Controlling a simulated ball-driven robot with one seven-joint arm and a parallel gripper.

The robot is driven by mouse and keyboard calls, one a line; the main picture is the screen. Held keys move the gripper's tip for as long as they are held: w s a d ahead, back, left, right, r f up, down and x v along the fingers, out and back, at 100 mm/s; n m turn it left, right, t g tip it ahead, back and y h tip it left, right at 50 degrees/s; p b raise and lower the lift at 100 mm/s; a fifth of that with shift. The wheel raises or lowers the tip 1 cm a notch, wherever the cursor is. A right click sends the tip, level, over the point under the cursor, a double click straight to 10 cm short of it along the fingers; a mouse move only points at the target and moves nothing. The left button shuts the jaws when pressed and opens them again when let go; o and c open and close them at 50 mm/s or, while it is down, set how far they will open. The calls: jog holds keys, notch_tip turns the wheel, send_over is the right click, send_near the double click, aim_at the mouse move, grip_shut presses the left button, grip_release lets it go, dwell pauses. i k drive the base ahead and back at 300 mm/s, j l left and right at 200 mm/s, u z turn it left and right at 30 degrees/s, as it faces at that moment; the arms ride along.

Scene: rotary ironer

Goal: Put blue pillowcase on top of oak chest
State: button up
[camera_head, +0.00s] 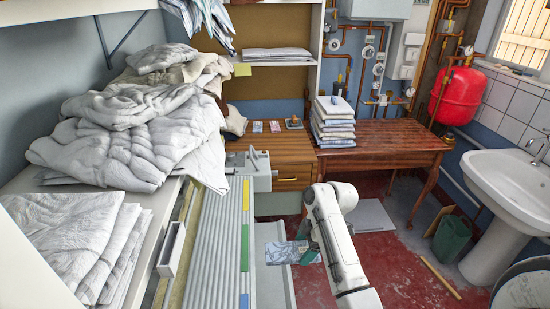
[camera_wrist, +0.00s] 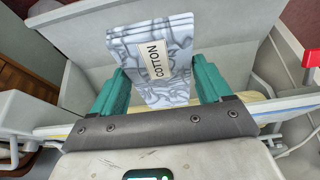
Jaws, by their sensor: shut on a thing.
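The blue pillowcase (camera_wrist: 180,75) is a flat folded blue-grey patterned cloth with a white label reading COTTON. In the head view the pillowcase (camera_head: 284,253) juts left from my gripper (camera_head: 305,254), low beside the ironer. In the wrist view my gripper (camera_wrist: 161,84) has its green fingers on either side of the cloth, shut on it. The oak chest (camera_head: 262,152) appears to be the brown wooden unit with a drawer, at the back centre, farther off than my gripper. Two small packets and a small dark object lie on its top.
The ironer (camera_head: 212,240) with its ribbed roller stands left of my arm. A pile of white linen (camera_head: 135,130) lies behind it. A folded stack (camera_head: 333,122) sits on the reddish table (camera_head: 400,137). A green bin (camera_head: 451,240) and sink (camera_head: 510,190) stand right.

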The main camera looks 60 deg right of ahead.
aim_at(293, 148)
jog(key=l+z, duration=0.1)
jog(key=z, duration=0.25)
jog(key=i+l+z, duration=0.1)
jog(key=z, duration=0.25)
jog(key=i+l+z, duration=0.3)
jog(key=i+l, duration=0.15)
jog(key=i+l+z, duration=0.3)
jog(key=i, duration=0.25)
